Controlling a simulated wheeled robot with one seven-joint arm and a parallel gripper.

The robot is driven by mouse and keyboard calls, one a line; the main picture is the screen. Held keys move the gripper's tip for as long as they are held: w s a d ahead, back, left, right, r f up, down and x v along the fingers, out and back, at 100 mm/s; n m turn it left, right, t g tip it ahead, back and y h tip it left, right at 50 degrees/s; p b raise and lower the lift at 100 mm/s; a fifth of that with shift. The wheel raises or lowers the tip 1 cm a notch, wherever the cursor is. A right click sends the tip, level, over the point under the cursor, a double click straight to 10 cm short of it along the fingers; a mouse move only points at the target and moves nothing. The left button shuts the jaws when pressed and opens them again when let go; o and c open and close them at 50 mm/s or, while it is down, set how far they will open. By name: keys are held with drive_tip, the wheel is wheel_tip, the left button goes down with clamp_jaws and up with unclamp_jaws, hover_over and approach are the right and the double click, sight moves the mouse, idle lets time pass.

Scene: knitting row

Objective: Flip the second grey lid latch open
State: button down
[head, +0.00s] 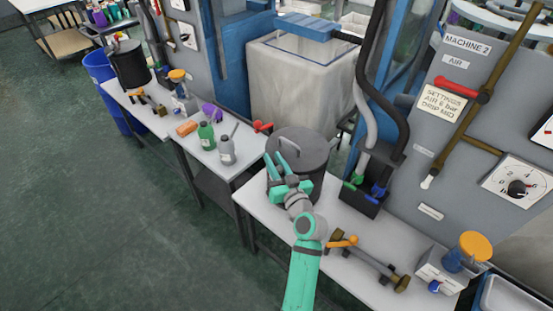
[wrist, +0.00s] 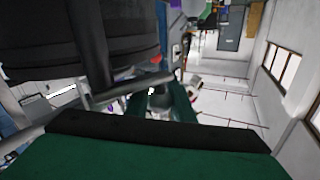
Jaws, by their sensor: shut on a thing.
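A dark grey pot with a grey lid (head: 300,146) stands on the near white table, with a loop handle on top. My gripper (head: 277,162) reaches over the front-left of this pot, its teal fingers at the lid's rim. In the wrist view the pot's dark side (wrist: 80,40) fills the upper left. A grey metal latch bar (wrist: 125,88) crosses beside the pot and runs in between my fingers, which are shut on it. The inner ends of the fingers partly hide the latch. In the head view my gripper covers it.
A holder with hoses (head: 365,200) stands right of the pot. Bottles (head: 206,135) and another dark pot (head: 128,65) are on the farther tables. The left floor is clear.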

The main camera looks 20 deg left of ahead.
drive_tip(key=shift+s+a+f+n+g+y, duration=0.15)
drive_tip(key=shift+s+n+g+y, duration=0.7)
drive_tip(key=shift+n+g+y, duration=0.35)
drive_tip(key=c, duration=1.5)
unclamp_jaws()
drive_tip(key=shift+c, duration=0.2)
drive_tip(key=v, duration=1.1)
drive_tip(key=shift+r, duration=0.3)
drive_tip(key=shift+a+f, duration=0.1)
